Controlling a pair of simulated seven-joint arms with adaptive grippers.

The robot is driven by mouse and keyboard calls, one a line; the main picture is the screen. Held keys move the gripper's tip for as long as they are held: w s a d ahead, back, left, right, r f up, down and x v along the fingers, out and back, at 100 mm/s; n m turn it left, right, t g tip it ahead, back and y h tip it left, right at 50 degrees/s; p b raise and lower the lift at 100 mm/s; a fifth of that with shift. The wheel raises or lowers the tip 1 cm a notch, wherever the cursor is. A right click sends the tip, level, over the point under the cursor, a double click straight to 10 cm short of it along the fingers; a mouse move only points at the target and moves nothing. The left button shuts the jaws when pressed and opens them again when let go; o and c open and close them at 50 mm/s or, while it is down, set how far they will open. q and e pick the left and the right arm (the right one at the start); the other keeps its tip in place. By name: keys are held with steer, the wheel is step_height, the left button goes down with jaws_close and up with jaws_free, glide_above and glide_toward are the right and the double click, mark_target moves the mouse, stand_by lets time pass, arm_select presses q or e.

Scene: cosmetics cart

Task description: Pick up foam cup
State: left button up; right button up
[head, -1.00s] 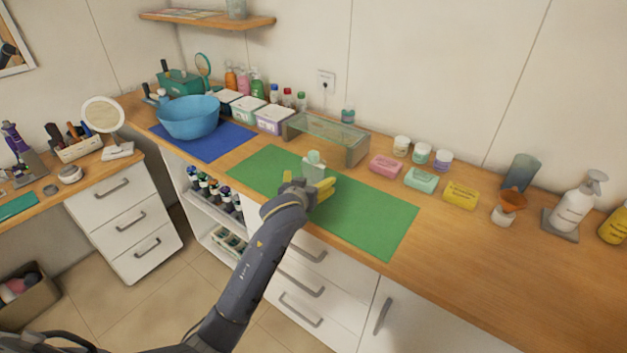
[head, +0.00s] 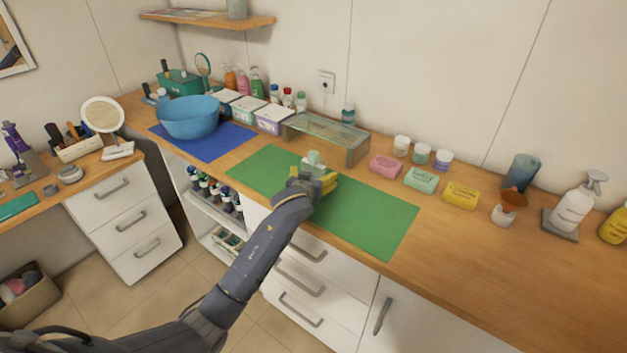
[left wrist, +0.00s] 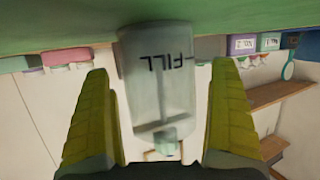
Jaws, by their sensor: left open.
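The foam cup (head: 313,159) is a pale translucent container standing on the green mat (head: 380,225). It also shows in the left wrist view (left wrist: 160,85), upside down there, with FILL printed on its wall and a small pale top piece. My left gripper (head: 323,183) has yellow fingers and is at the near side of the cup, hiding its lower part in the head view. In the left wrist view the open fingers stand on both sides of the cup, with a gap on each side. My right gripper is not in view.
A glass-topped stand (head: 327,132) is behind the mat. A blue bowl (head: 188,118) sits on a blue mat to the left. The green mat's right part is clear.

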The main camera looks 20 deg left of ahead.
arm_select(q)
steer(key=shift+c, duration=0.3)
steer(key=c, duration=1.6)
steer(key=shift+o, duration=0.2)
steer(key=shift+r, duration=0.3)
step_height(320, 180, up, 19)
steer(key=shift+r, duration=0.25)
stand_by(0.7)
